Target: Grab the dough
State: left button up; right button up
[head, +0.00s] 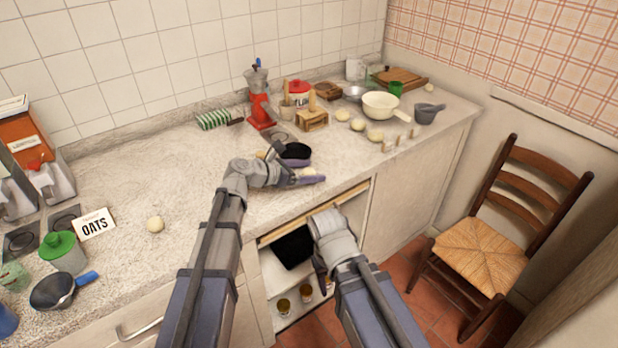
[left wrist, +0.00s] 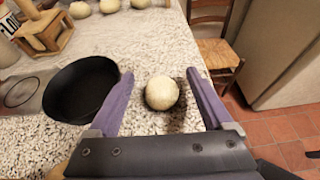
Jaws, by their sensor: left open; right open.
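A pale round dough ball (left wrist: 162,93) lies on the speckled counter between the two purple fingers of my left gripper (left wrist: 160,76). The fingers are open, with a gap on each side of the ball. In the head view my left gripper (head: 309,171) is low over the counter's front edge, and a sliver of this dough (head: 307,171) shows between its fingers. Another dough ball (head: 155,224) lies alone at left. Several more dough balls (head: 358,124) lie at the back right. My right gripper (head: 322,276) is open and empty, below counter height before the open cupboard; its tips are partly hidden.
A black pan (left wrist: 80,88) sits close beside my left gripper. Behind stand a red moka pot (head: 262,108), a wooden stand (head: 312,121) and a cream pot (head: 381,105). A chair (head: 485,250) stands right. The counter's left middle is mostly clear.

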pick_arm(q)
grip_shut()
dwell(0.5)
notch_tip(320, 180, up, 10)
jog(key=p, duration=1)
